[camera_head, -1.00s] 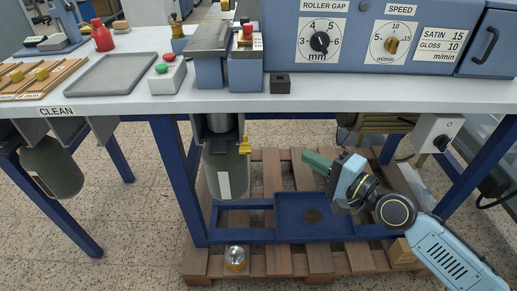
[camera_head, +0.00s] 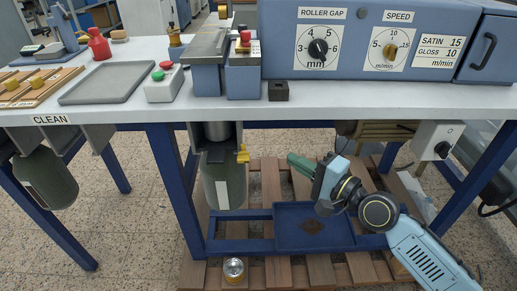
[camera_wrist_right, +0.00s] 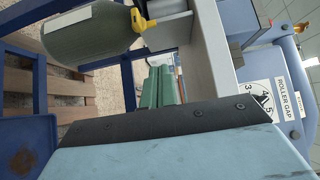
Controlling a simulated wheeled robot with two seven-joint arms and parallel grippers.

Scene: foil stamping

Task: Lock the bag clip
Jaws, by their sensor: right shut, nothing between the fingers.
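The yellow bag clip (camera_head: 243,153) sits at the right side of the neck of the grey-green bag (camera_head: 228,186), which hangs under the table. The clip also shows at the top of the right wrist view (camera_wrist_right: 143,20). I cannot tell whether its lever is locked. My right gripper (camera_head: 295,160) comes from the lower right, its green fingers shut and empty, pointing left toward the clip. It is apart from the clip, to its right. In the right wrist view the fingers (camera_wrist_right: 160,85) lie side by side, below the clip. My left gripper is not in view.
The table (camera_head: 340,98) is above the gripper, with a blue leg (camera_head: 178,190) left of the bag. A blue tray (camera_head: 290,240) and a metal can (camera_head: 233,268) are low down. Another bag (camera_head: 45,180) hangs at the left. The space between gripper and clip looks clear.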

